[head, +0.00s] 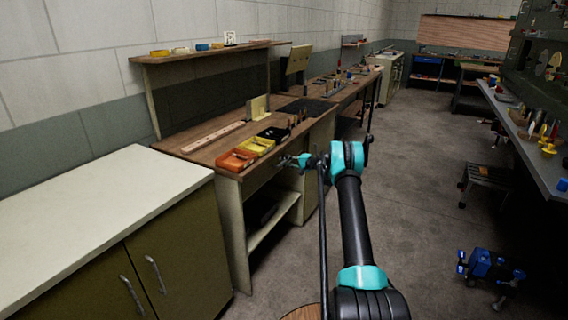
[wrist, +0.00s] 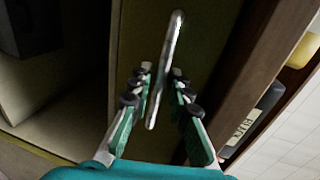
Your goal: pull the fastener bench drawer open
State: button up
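The fastener bench (head: 222,150) stands against the left wall, with a wooden top. Its drawer front (wrist: 135,35) fills the upper middle of the wrist view as a dark olive panel. A shiny metal bar handle (wrist: 170,50) is on that panel. My gripper (wrist: 160,77) is open, with one finger on each side of the handle and the bar's lower end between them. A gap shows between the fingers and the bar. In the head view my gripper (head: 286,160) is at the bench's front edge, just below the top, and hides the handle.
An open shelf (head: 272,222) lies below. A white-topped cabinet (head: 95,205) stands at the near left.

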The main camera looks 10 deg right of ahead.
jog(key=shift+w+a, duration=0.15)
jog(key=shift+a, duration=0.05)
grip_shut()
dwell(0.3)
jog(key=f+v, duration=0.2)
jog(key=v, duration=1.1)
jog(key=d+f+v, duration=0.1)
jog(key=f+v, duration=0.2)
jog(key=v, duration=0.9)
jog(key=shift+s+d, duration=0.3)
jog(key=shift+s, duration=0.2)
jog(key=shift+f, duration=0.15)
grip_release()
